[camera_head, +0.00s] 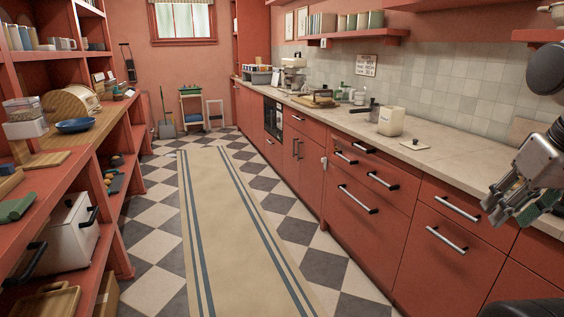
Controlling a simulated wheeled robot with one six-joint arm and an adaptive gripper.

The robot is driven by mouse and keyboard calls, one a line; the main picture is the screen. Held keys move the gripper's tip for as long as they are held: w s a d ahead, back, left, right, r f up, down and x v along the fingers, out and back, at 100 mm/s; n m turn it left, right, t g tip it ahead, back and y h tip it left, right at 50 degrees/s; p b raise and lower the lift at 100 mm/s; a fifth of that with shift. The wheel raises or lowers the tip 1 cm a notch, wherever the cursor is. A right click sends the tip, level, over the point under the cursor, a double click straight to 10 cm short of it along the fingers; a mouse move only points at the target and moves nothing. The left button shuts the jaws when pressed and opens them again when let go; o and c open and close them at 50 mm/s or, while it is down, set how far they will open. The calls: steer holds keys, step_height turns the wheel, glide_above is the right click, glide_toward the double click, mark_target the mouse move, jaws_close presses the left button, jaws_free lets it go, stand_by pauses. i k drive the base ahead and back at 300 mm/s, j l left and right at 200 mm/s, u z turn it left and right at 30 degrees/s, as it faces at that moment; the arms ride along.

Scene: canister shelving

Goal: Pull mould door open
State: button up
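I cannot tell which thing in view is the mould door. A white box (72,238) with a dark handle on its right side sits on a lower shelf at the left. My gripper (507,211) is at the right edge of the view, in front of the counter and drawers. Its fingers point down and left, look apart, and hold nothing visible. It is far from the white box and the cabinet doors.
Red drawers (399,193) with bar handles line the right, below a pale countertop (430,150) bearing a cream canister (391,121) and other items. Red shelving (125,225) with kitchenware lines the left. The beige runner (230,235) between them is clear. A small stool (192,108) stands at the back.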

mark_target(312, 172)
steer(key=i+u, duration=0.4)
steer(key=i, duration=1.3)
steer(key=i+j, duration=0.1)
steer(key=i, duration=1.95)
steer(key=i+z, duration=0.35)
steer(key=i, duration=0.15)
steer(key=i+j+z, duration=0.35)
steer(key=i, duration=0.15)
steer(key=i+l, duration=0.05)
steer(key=l, duration=0.05)
